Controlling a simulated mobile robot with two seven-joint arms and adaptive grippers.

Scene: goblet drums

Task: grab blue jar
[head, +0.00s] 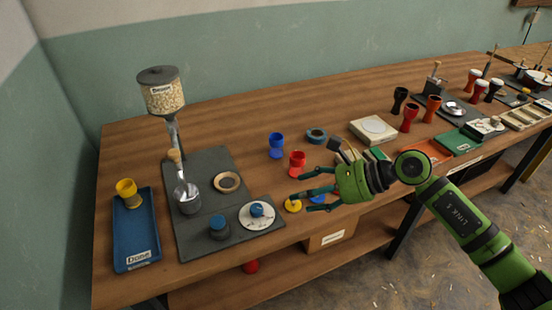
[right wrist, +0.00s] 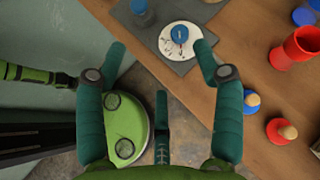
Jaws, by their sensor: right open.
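A small blue jar-like pot (head: 218,227) stands on the front of the grey mat (head: 205,160). It shows partly at the top of the right wrist view (right wrist: 139,8). A blue goblet (head: 276,146) stands farther back, right of the mat; I cannot tell which of the two is the task's jar. My right gripper (head: 300,190) is open and empty over the table's front edge, right of the pot and apart from it. In the right wrist view its spread fingers (right wrist: 161,48) point toward the white disc (right wrist: 168,48). My left gripper is not in view.
A blue piece sits on the white disc (head: 245,218), beside the pot. A red goblet (head: 297,163) stands just behind my right gripper. A metal scoop (head: 187,190), a grain dispenser (head: 160,92) and a blue tray with a yellow goblet (head: 128,190) are left.

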